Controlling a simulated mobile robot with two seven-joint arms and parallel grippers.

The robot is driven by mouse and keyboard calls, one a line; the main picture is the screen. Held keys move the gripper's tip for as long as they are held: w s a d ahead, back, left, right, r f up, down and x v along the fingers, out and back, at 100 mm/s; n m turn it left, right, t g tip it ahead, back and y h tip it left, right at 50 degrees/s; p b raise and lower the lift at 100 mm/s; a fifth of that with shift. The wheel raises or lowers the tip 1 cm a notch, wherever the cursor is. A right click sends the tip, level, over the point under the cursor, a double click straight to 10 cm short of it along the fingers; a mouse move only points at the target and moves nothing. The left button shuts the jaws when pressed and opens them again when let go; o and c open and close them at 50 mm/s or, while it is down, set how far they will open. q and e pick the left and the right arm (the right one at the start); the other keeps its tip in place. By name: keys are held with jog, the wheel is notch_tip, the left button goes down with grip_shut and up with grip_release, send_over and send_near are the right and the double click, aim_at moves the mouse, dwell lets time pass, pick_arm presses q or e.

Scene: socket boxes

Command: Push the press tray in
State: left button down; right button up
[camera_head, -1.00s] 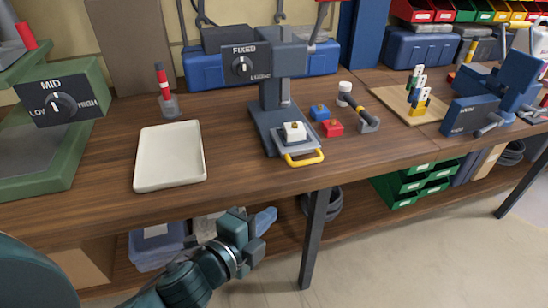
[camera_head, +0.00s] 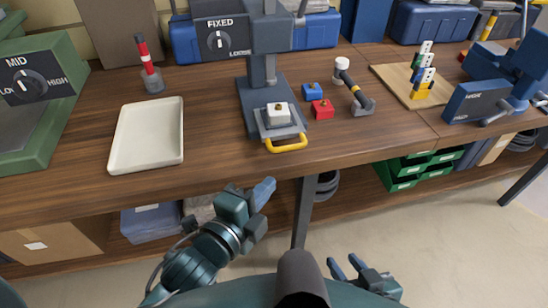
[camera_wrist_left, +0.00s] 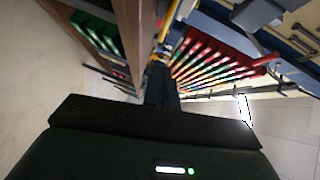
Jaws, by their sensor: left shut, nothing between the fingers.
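The press (camera_head: 256,88) stands on the bench with a dial marked FIXED and LOOSE. Its grey press tray (camera_head: 297,129) sticks out at the front, with a yellow handle (camera_head: 287,146) facing me. A white block (camera_head: 277,114) with a small gold top sits on the tray. My left gripper (camera_head: 265,190) is shut and empty, in front of the bench edge, below and apart from the handle. In the left wrist view, dark gripper parts (camera_wrist_left: 160,82) fill the middle; the tray cannot be made out. My right gripper (camera_head: 345,262) is low at the bottom, fingers apart and empty.
A blue block (camera_head: 312,91) and a red block (camera_head: 322,109) lie right of the tray, beside a black-handled tool (camera_head: 352,90). A shallow white tray (camera_head: 146,137) lies to the left. The bench edge lies between my left gripper and the handle.

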aim_at(285, 150)
pick_arm(q)
jog(key=shift+w+d+f, duration=0.25)
jog(key=shift+w+f, duration=0.05)
jog(key=shift+w, duration=1.2)
jog(key=shift+w+d+f, duration=0.2)
jog(key=shift+w+f, duration=0.1)
jog(key=shift+w, duration=1.2)
jog(key=shift+w+d+f, duration=0.25)
jog(key=shift+w+f, duration=0.05)
jog(key=shift+w, duration=1.2)
pick_arm(e)
jog(key=shift+w+r, duration=0.1)
pick_arm(q)
jog(key=shift+a, duration=0.15)
pick_arm(e)
jog(key=shift+d, duration=0.1)
